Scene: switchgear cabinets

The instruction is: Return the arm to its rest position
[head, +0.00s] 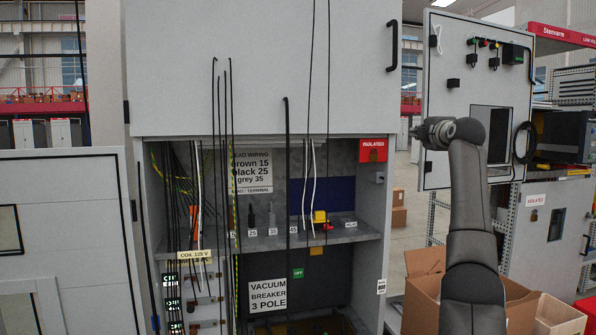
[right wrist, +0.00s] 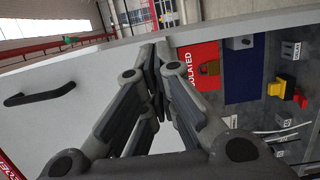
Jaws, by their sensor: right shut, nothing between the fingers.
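My right arm rises from the lower right in the head view and bends to the left at its top. My right gripper (head: 421,132) is at the end of it, in front of the gap between the open cabinet and the door panel on the right. In the right wrist view the right gripper (right wrist: 155,55) has its fingers together with nothing between them. Behind its tips are the cabinet's edge and the red ISOLATED sign (right wrist: 198,68). My left gripper is not in the head view.
The open cabinet (head: 260,70) shows hanging cables, a shelf (head: 345,234) and a yellow-and-red item (head: 320,219). A black handle (head: 392,46) is on its upper panel. A door panel (head: 457,85) stands behind my right arm. Cardboard boxes (head: 422,290) lie at the lower right.

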